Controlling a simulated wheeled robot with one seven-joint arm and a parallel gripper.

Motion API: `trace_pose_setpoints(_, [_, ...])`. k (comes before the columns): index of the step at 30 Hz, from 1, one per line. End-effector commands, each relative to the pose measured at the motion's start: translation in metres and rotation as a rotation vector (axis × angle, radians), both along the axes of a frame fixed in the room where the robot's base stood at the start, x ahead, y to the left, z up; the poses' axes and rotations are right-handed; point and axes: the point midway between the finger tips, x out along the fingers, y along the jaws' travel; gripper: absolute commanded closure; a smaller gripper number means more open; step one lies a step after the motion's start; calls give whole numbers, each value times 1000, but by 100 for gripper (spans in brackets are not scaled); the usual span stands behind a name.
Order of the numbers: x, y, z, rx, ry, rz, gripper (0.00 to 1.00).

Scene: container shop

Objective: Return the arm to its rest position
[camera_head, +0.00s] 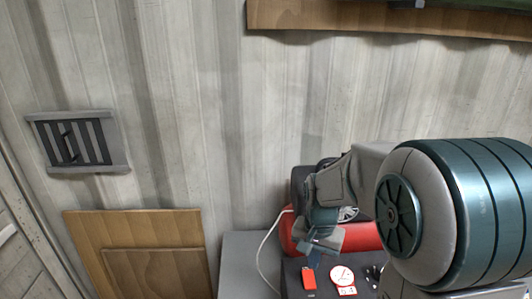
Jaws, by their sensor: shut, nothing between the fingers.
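My arm enters from the lower right, with a large grey and teal joint close to the camera. Its far links reach left and down behind that joint to my gripper (316,254). My gripper is small in the picture, points downward and is shut with nothing visible in it. It is in front of a red rounded object (362,237) and above a dark surface (292,276). Part of my arm is hidden behind the large joint.
A red item (308,278) and a round white dial (342,276) are below my gripper. A white cable (264,255) hangs to the left, by a grey box (237,262). Wooden panels (85,226) lean at lower left. A wooden shelf (300,16) crosses above. Corrugated wall stands behind.

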Motion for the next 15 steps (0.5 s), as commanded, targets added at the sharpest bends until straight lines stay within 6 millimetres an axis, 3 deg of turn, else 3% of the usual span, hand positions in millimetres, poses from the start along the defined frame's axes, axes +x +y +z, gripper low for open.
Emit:
trace_pose_setpoints(5, [-23, 0, 28, 2, -62, 88, 100])
trace_pose_setpoints(15, [-95, 0, 78, -35, -225, 346, 100])
